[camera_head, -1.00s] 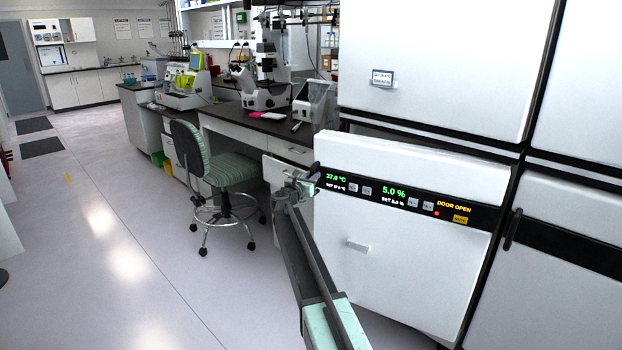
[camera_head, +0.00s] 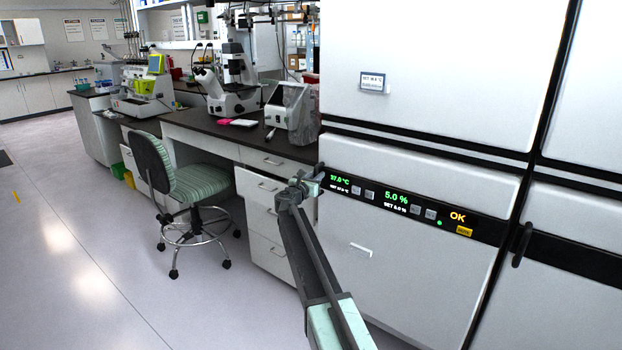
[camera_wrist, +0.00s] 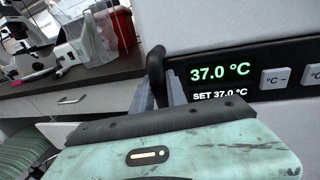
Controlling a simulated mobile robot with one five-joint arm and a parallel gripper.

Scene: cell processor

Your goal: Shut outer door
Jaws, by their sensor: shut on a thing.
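The outer door (camera_head: 415,270) is the white lower incubator front with a black display band. It sits flush with the cabinet, and the display reads "OK" with a green light, 37.0 °C and 5.0 %. My gripper (camera_head: 307,184) is at the left end of the band. In the wrist view, my gripper (camera_wrist: 162,92) is shut on the black door handle (camera_wrist: 156,68), beside the 37.0 °C readout. The handle is mostly hidden by my gripper in the head view.
A green-striped chair (camera_head: 200,184) stands left of my arm, before a bench with drawers (camera_head: 262,186) and a microscope (camera_head: 233,85). A second white unit with a black handle (camera_head: 522,244) adjoins on the right.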

